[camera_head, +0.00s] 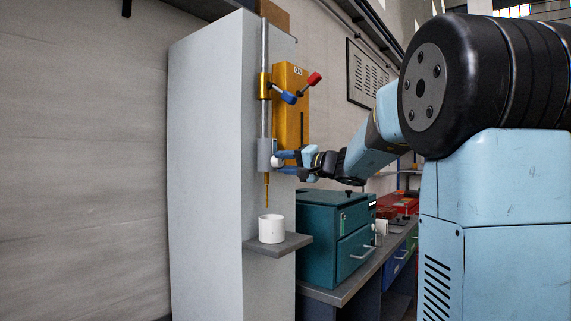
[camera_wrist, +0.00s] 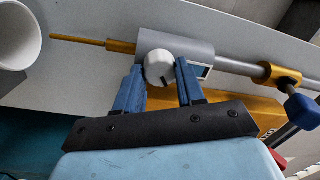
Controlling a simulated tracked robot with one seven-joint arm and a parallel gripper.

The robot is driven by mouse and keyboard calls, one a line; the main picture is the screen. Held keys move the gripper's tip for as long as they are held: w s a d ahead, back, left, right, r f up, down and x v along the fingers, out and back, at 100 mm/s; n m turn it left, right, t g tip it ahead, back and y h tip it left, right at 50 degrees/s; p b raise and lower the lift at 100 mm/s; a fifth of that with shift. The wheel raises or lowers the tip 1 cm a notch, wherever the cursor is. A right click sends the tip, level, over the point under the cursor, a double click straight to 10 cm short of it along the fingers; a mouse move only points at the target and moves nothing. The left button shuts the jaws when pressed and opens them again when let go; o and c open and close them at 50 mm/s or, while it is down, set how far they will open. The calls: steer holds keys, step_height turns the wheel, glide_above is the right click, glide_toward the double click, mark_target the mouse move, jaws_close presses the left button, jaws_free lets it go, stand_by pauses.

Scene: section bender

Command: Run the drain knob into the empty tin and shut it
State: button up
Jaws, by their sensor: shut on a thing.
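The drain knob (camera_wrist: 159,69) is a round pale cap with a dark mark, on the side of a grey cylinder (camera_wrist: 190,46). My gripper (camera_wrist: 160,72) is shut on the knob, one blue finger on each side. In the head view my gripper (camera_head: 281,160) reaches the grey body from the right. A thin brass spout (camera_head: 267,189) points down from the cylinder. The white tin (camera_head: 271,229) stands upright on a small grey shelf below the spout, apart from it. Its inside is only partly seen in the wrist view (camera_wrist: 16,36), and that part looks empty. No stream shows.
Above the knob, a blue-tipped lever (camera_head: 288,97) and a red-tipped lever (camera_head: 313,80) stick out near a yellow housing (camera_head: 291,110). A teal cabinet (camera_head: 322,235) stands right of the shelf (camera_head: 292,243), with a bench beside it.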

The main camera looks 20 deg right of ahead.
steer(key=o, duration=0.7)
steer(key=shift+w+d, duration=0.15)
steer(key=shift+d, duration=0.05)
steer(key=o, duration=0.3)
steer(key=shift+a, duration=0.1)
steer(key=shift+o, duration=0.2)
steer(key=v, duration=1.3)
steer(key=shift+s+d+f, duration=0.15)
steer(key=shift+s+d, duration=0.1)
steer(key=shift+s, duration=0.1)
